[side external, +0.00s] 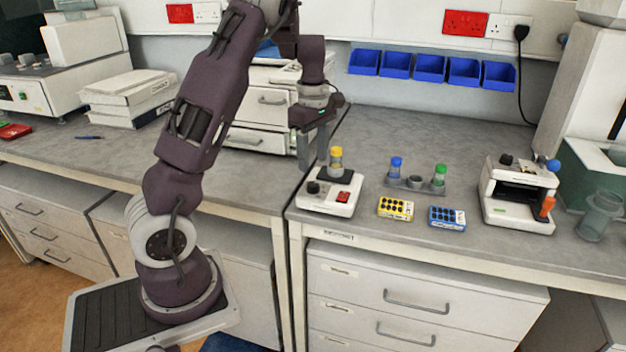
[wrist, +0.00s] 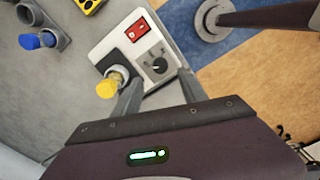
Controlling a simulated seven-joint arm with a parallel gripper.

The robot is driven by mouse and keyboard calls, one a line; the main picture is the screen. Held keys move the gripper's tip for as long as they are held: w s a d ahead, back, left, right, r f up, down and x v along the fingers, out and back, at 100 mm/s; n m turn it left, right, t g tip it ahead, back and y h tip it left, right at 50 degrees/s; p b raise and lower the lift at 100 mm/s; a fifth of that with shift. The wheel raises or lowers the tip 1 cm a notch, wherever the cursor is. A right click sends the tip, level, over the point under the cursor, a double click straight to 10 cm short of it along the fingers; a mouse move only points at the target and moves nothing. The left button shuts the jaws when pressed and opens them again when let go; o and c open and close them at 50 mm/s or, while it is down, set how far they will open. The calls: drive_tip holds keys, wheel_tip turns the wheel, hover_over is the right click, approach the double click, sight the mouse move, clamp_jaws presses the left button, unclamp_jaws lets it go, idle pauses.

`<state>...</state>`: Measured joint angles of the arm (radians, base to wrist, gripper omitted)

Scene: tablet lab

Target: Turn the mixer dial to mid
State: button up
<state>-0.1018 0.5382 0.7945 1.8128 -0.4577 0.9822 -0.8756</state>
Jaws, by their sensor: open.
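The mixer (side external: 325,207) is a small white box near the bench's front edge, with a red switch (side external: 343,197) and a black dial (side external: 313,187). A yellow-capped tube (side external: 336,158) stands upright on its dark top pad. My gripper (side external: 312,160) points down above the mixer, open and empty. In the wrist view the dial (wrist: 158,66) lies between and just beyond the fingertips (wrist: 159,78), and I see no contact. The dial has a pale pointer mark, but its setting cannot be read. The yellow cap (wrist: 106,87) is close beside the left finger.
A rack with a blue-capped tube (side external: 396,168) and a green-capped tube (side external: 439,178) stands to the right. A yellow block (side external: 396,208) and a blue block (side external: 447,218) lie before it. A white device (side external: 515,195) stands farther right. The bench edge is close in front of the mixer.

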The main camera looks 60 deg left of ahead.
sight(313, 184)
wheel_tip(313, 184, down, 7)
drive_tip(key=shift+r, duration=0.1)
clamp_jaws()
drive_tip(key=shift+m, duration=0.3)
drive_tip(key=m, duration=0.8)
drive_tip(key=shift+m, duration=0.7)
idle(0.4)
unclamp_jaws()
